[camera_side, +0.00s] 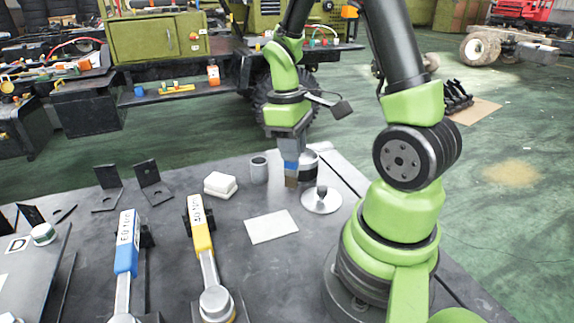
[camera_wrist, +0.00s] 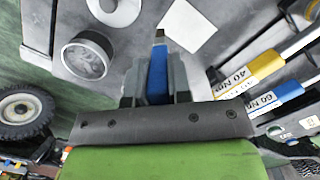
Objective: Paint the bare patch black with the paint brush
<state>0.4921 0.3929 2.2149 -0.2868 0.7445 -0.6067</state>
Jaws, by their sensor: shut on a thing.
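My gripper (camera_side: 289,150) is shut on the paint brush (camera_side: 291,167), holding it by its blue handle with the brownish bristles pointing down. In the wrist view the blue brush (camera_wrist: 157,76) sits between the fingers (camera_wrist: 156,90). The brush is above the dark table, beside a metal can (camera_side: 309,168); I cannot tell whether they touch. The can (camera_wrist: 86,56) shows as a round opening left of the brush in the wrist view. A flat pale rectangle (camera_side: 271,227), which looks like the bare patch, lies on the table in front; it also shows in the wrist view (camera_wrist: 187,26).
A round pale disc (camera_side: 321,201) with a knob lies beside the can. A grey cup (camera_side: 259,170) and white pads (camera_side: 220,185) stand left. Yellow (camera_side: 201,226) and blue (camera_side: 127,243) torque tools and black brackets (camera_side: 152,183) occupy the left side.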

